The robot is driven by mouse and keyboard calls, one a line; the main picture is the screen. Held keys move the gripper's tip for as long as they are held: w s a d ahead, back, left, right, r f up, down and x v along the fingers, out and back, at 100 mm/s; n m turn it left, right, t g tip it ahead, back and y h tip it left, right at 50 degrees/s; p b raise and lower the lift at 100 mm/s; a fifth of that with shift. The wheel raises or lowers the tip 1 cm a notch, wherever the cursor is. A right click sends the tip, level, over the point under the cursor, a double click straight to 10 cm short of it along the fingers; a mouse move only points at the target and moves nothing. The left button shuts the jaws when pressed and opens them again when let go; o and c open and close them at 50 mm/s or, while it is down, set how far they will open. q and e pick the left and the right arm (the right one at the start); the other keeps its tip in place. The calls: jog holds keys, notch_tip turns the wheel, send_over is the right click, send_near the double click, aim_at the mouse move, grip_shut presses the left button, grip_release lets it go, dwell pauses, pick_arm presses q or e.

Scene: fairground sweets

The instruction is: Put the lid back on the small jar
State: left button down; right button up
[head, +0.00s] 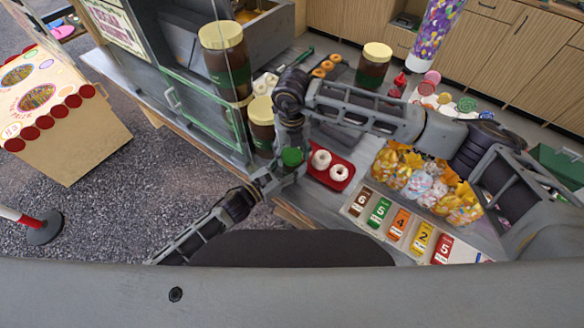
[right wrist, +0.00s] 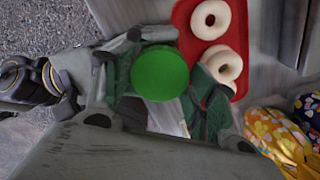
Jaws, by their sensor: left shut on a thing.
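The small jar is not clearly visible; the lid and grippers hide what lies below. My left gripper (head: 276,176) reaches in from the lower left, shut just beside and below the lid; its hold is largely hidden. My right gripper (right wrist: 163,95) points down over the same spot. Its fingers stand apart on either side of the lid, and I cannot tell whether they touch it.
Bagged sweets (head: 422,184) and coloured number cards (head: 398,224) lie farther right. Large gold-lidded jars (head: 261,124) stand behind, near the glass cabinet. The counter edge is close on the left.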

jog(key=o, duration=0.3)
jog(key=shift+r, duration=0.15)
notch_tip(320, 180, up, 12)
dwell(0.8)
pick_arm(q)
jog(key=c, duration=0.5)
grip_release()
jog(key=shift+s+a, duration=0.1)
pick_arm(e)
jog(key=shift+f, duration=0.2)
